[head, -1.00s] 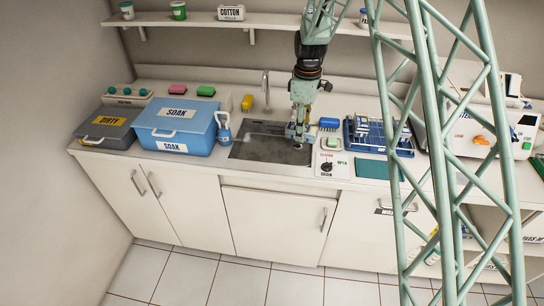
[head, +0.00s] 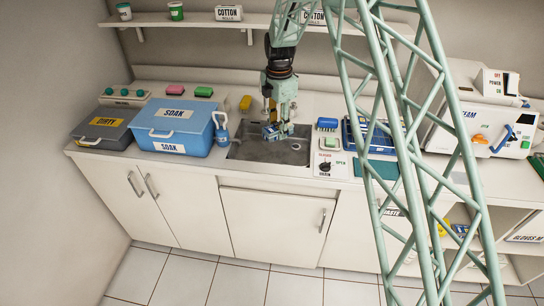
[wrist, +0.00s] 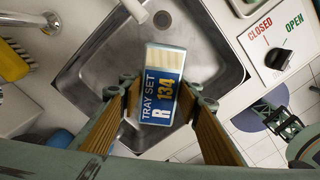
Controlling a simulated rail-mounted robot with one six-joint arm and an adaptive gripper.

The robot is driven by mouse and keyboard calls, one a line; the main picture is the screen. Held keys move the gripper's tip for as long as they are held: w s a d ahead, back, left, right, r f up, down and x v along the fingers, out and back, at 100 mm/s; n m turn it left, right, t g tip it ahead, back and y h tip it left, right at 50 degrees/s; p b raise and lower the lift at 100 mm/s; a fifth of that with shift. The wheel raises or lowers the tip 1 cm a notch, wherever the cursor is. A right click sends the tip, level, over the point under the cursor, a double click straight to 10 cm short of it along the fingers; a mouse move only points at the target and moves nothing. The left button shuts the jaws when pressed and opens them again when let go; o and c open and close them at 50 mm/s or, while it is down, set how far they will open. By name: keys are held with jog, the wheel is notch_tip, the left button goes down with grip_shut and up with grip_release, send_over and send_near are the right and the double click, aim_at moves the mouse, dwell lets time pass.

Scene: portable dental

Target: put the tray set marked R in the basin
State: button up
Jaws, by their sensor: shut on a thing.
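The tray set marked R (wrist: 160,85) is a small block with a white top part and a blue label reading "TRAY SET R 134". My gripper (wrist: 163,103) is shut on it, with one finger on each side. In the head view my gripper (head: 275,131) points down over the steel basin (head: 244,151), and the tray set (head: 270,132) shows blue between the fingers. In the wrist view the basin (wrist: 92,72) lies below and around the tray set. I cannot tell how high the tray set is above the basin floor.
A tap (wrist: 45,22) stands behind the basin. A blue SOAK box (head: 180,125) and a spray bottle (head: 221,128) are left of the basin. A panel with an OPEN/CLOSED knob (head: 325,167) and a blue rack (head: 372,137) are on the right.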

jog(key=w+a+n, duration=0.1)
jog(key=a+n, duration=0.3)
jog(key=n, duration=0.6)
send_over(259, 153)
jog(key=shift+w+f+b, duration=0.1)
jog(key=shift+f+b, duration=0.35)
jog(key=shift+f, duration=0.5)
jog(key=shift+f+b, duration=1.05)
jog(key=shift+f, duration=1.45)
jog(key=shift+f, duration=0.1)
jog(key=shift+f+b, duration=1.05)
jog(key=shift+f, duration=1.35)
jog(key=shift+f, duration=0.2)
